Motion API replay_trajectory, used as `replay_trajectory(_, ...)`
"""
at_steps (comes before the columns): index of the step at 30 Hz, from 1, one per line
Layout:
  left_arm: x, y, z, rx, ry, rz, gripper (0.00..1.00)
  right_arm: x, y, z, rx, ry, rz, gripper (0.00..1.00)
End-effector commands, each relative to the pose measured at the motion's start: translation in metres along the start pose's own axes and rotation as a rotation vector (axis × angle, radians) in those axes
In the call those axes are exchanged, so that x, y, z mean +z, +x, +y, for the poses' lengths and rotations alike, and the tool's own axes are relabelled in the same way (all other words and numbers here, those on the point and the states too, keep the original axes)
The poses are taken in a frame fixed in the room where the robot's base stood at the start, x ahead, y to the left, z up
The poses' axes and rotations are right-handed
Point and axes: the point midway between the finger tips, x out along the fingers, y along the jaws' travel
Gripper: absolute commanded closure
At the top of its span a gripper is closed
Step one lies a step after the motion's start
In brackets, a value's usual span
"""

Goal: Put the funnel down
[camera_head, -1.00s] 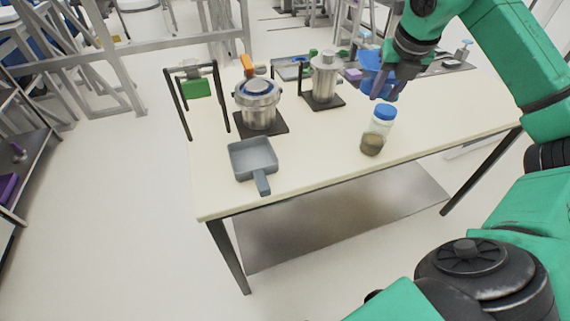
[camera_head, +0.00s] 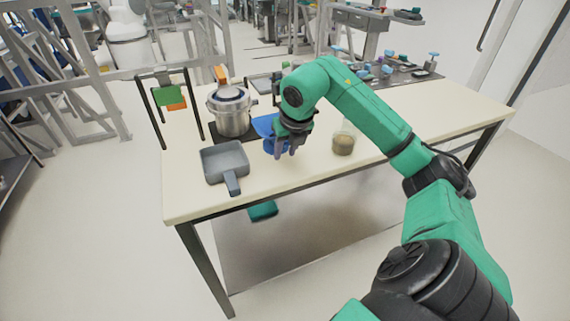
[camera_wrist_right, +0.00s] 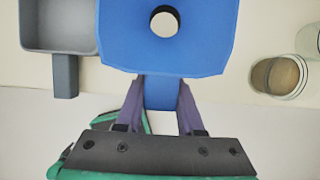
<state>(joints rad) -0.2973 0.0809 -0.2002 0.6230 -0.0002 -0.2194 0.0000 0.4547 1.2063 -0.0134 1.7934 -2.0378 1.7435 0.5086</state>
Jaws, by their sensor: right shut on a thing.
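The blue funnel (camera_head: 265,125) is in my right gripper (camera_head: 286,150), over the front part of the table between the pan and the jar. In the right wrist view the funnel (camera_wrist_right: 200,50) is wide and square-edged with a round hole, and its short handle (camera_wrist_right: 160,92) lies between the two purple fingers (camera_wrist_right: 161,100). The right gripper is shut on this handle. Whether the funnel touches the table cannot be told. My left gripper is not in view.
The table (camera_head: 300,180) has a grey pan (camera_head: 226,160) on the left and a jar with brown contents (camera_head: 344,143) on the right, partly behind my arm. A metal pot (camera_head: 231,112) stands behind the pan.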

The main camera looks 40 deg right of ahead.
Motion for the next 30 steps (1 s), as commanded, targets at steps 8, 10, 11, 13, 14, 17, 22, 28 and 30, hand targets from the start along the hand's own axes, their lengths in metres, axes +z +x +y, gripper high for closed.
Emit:
replay_trajectory(8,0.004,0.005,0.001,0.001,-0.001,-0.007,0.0,-0.015,0.036,0.0,0.001,0.0,-0.001,1.0)
replay_trajectory(10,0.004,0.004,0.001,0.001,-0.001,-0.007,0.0,-0.014,0.035,0.0,0.001,0.0,-0.002,1.0)
replay_trajectory(11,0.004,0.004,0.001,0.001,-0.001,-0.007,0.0,-0.014,0.035,0.0,0.001,0.0,-0.002,1.0)
replay_trajectory(13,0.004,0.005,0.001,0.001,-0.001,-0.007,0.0,-0.015,0.035,0.0,0.001,0.0,-0.002,1.0)
replay_trajectory(14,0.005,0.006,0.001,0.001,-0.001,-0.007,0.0,-0.015,0.036,0.0,0.0,0.0,-0.002,1.0)
replay_trajectory(17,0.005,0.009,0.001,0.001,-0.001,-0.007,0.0,-0.016,0.039,0.0,0.0,0.0,-0.001,0.59)
replay_trajectory(22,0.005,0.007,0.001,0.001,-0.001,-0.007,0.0,-0.015,0.038,0.0,0.0,0.0,-0.001,0.33)
replay_trajectory(28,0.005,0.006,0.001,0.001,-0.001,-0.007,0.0,-0.015,0.037,0.0,0.0,0.0,-0.001,0.33)
replay_trajectory(30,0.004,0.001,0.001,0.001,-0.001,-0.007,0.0,-0.013,0.031,0.0,0.001,0.0,-0.001,0.33)
